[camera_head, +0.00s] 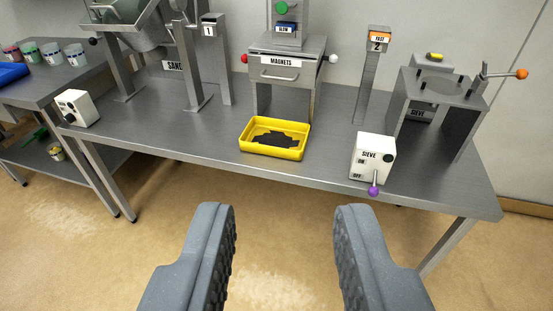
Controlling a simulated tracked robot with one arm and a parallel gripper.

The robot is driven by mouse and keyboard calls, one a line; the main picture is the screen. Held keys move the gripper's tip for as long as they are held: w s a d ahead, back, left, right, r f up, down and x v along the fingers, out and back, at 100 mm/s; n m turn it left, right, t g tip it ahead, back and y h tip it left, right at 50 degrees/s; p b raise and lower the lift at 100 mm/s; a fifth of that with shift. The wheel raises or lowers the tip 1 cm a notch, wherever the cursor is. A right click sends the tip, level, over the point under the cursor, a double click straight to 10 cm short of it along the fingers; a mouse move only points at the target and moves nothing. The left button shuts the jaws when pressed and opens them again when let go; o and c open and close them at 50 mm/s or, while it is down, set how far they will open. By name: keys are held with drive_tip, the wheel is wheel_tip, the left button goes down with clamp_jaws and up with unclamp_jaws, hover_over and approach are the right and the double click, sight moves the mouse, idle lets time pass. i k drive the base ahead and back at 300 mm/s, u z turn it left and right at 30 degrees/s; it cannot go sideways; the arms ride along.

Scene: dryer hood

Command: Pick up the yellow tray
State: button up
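The yellow tray (272,152) sits on the grey metal table near its front edge, below the front of the magnets unit. It is a shallow rectangular tray with dark material spread on its floor. My gripper (285,222) is open and empty, its two grey ridged fingers wide apart. It is in front of the table and apart from the tray. The tray shows between and beyond the fingers in the picture.
The magnets unit (288,62) stands behind the tray. A white sieve switch box (373,158) with a purple-knobbed lever is at right, before the sieve stand (440,87). Another switch box (77,108) is at left. Bare table (200,140) lies left of the tray.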

sight(279, 138)
drive_tip(key=u, duration=0.05)
drive_tip(key=k, duration=0.6)
drive_tip(key=z, duration=0.6)
drive_tip(key=i, duration=2.45)
drive_tip(key=u, duration=0.7)
